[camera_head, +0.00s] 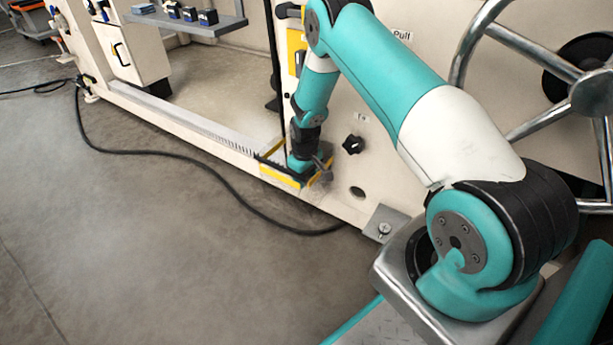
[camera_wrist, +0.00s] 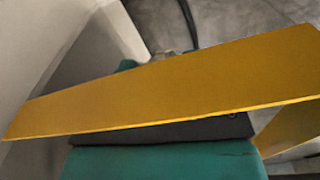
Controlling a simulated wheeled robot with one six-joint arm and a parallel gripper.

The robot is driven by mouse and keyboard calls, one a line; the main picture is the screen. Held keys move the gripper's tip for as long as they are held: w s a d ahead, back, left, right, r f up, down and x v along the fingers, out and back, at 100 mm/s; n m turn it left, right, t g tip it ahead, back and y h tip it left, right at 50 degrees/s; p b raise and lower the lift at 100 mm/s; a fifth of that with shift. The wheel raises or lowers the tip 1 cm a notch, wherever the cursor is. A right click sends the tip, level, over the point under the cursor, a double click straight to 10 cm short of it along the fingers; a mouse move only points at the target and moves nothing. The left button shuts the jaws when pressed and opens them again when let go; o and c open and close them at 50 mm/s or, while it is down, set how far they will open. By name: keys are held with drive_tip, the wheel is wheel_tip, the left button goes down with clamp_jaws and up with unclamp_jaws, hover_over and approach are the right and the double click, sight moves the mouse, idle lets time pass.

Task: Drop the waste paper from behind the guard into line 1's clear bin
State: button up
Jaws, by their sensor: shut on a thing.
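My gripper (camera_head: 318,170) is at the low yellow guard (camera_head: 279,176) by the foot of the cream machine. The arm's end reaches down inside the guard's yellow walls. A small greyish shape, which seems to be the waste paper (camera_head: 325,174), is at the gripper's tip; its outline is unclear. The gripper is shut on it. In the wrist view the guard's yellow panel (camera_wrist: 170,85) crosses the picture and hides most of the fingers. A small grey bit shows above its edge. I cannot make out a clear bin in either view.
The cream machine (camera_head: 180,118) has a black knob (camera_head: 353,144) and a large metal handwheel (camera_head: 500,35) to the right. A black cable (camera_head: 190,160) lies across the grey floor. The floor (camera_head: 130,250) at left is clear.

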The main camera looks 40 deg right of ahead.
drive_tip(key=shift+s+a+f, duration=0.1)
drive_tip(key=shift+s+f, duration=0.05)
drive_tip(key=shift+f, duration=0.45)
drive_tip(key=shift+s+f, duration=0.15)
drive_tip(key=shift+f, duration=0.45)
drive_tip(key=o, duration=1)
drive_tip(key=shift+s+a+f, duration=0.15)
drive_tip(key=shift+s+f, duration=0.05)
drive_tip(key=shift+s, duration=0.6)
drive_tip(key=shift+w+r+g+p, duration=0.15)
drive_tip(key=shift+r+g+p, duration=0.15)
drive_tip(key=shift+r+p, duration=0.25)
drive_tip(key=w+r+p, duration=0.2)
drive_tip(key=shift+w+p, duration=0.1)
drive_tip(key=shift+p, duration=0.2)
wheel_tip(320, 180, up, 4)
drive_tip(key=shift+p, duration=0.35)
drive_tip(key=shift+s+d+r, duration=0.2)
drive_tip(key=shift+s+r, duration=0.05)
drive_tip(key=shift+r, duration=0.25)
